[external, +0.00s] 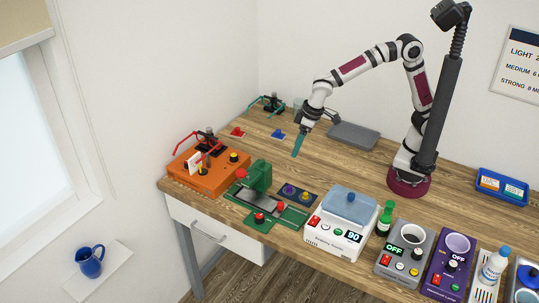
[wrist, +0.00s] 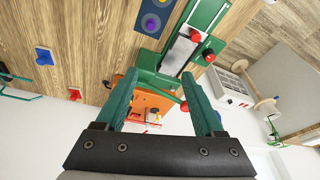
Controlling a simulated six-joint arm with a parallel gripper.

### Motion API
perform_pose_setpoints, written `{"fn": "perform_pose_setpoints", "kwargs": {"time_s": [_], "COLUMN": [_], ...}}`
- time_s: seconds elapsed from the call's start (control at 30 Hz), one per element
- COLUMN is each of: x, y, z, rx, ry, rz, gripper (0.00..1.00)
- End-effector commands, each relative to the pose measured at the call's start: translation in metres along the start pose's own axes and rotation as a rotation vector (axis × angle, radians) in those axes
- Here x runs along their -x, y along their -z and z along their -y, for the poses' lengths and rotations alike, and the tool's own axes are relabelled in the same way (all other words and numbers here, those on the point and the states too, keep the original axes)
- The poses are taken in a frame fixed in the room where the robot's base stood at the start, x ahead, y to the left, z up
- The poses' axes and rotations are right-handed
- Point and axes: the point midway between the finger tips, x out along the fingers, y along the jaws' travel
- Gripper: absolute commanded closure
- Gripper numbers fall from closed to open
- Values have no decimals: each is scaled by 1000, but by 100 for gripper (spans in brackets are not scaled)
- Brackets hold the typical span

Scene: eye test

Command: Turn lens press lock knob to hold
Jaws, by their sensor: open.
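A green press (external: 258,178) with a metal plate and red knobs stands at the table's front left; I take it to be the lens press. My gripper (external: 298,146), with teal fingers, is in the air behind and right of the press, touching nothing. In the wrist view my gripper (wrist: 160,82) is open and empty.
An orange box (external: 208,176) with red handles stands left of the press. A dark knob panel (external: 295,195) and a white machine with a blue lid (external: 350,205) stand right of it. Blue (external: 277,134) and red (external: 237,132) pieces lie behind. The table's middle is clear.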

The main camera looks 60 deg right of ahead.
Motion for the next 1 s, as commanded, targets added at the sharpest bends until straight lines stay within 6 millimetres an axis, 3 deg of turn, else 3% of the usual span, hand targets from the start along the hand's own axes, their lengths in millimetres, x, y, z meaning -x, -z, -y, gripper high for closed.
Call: {"fn": "perform_pose_setpoints", "kwargs": {"time_s": [0.1, 0.23, 0.63, 0.77, 0.9, 1.0], "x": [10, 16, 18, -2, -36, -54], "y": [-8, -15, -16, 5, 36, 49], "z": [-22, -36, -39, -9, 44, 73], "rx": [-48, -79, -77, 182, 659, 920], "ry": [-10, -17, -15, 63, 228, 320], "rz": [17, 31, 38, 66, 49, 1], "gripper": [30, 30, 30, 30, 30, 30]}}
